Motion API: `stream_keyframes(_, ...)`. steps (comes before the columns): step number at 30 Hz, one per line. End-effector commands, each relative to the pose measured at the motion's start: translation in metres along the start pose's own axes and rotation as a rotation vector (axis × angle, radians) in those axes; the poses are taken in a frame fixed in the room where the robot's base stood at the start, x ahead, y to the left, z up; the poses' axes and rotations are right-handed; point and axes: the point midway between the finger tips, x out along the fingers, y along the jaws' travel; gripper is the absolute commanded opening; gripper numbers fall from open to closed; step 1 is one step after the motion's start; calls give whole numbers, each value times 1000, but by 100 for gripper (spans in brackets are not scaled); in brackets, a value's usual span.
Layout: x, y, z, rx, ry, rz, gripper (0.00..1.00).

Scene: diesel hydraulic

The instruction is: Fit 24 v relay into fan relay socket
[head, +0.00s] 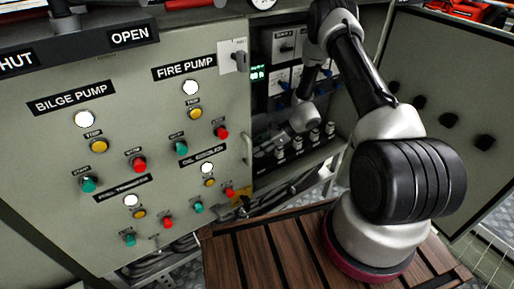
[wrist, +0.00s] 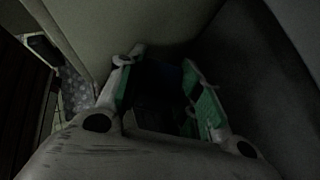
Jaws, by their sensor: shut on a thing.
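My gripper (wrist: 163,88) shows in the dark wrist view with its green-padded fingers spread around a dark block (wrist: 158,82), which I take to be the 24 v relay. The block's markings and pins cannot be made out. In the head view my gripper (head: 274,139) is small and partly hidden, inside the open cabinet bay, just above and left of a row of small pale-topped parts (head: 314,136) on the bay's lower shelf. Which place there is the fan relay socket cannot be read. The held block cannot be made out in the head view.
A panel of pump buttons and lamps (head: 128,150) stands left of the bay. A grey door with black knobs (head: 450,110) stands open at the right. Blue-handled parts and a green display (head: 257,73) sit higher in the bay. Slatted wood (head: 260,255) lies in front.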

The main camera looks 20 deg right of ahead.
Motion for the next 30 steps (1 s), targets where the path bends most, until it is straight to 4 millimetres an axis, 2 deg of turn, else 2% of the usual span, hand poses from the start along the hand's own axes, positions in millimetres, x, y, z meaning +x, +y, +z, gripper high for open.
stream_keyframes(8,2,0,-5,1,2,0,10)
stream_keyframes(21,18,0,-26,1,2,-1,10)
stream_keyframes(30,19,0,-27,0,2,-1,10)
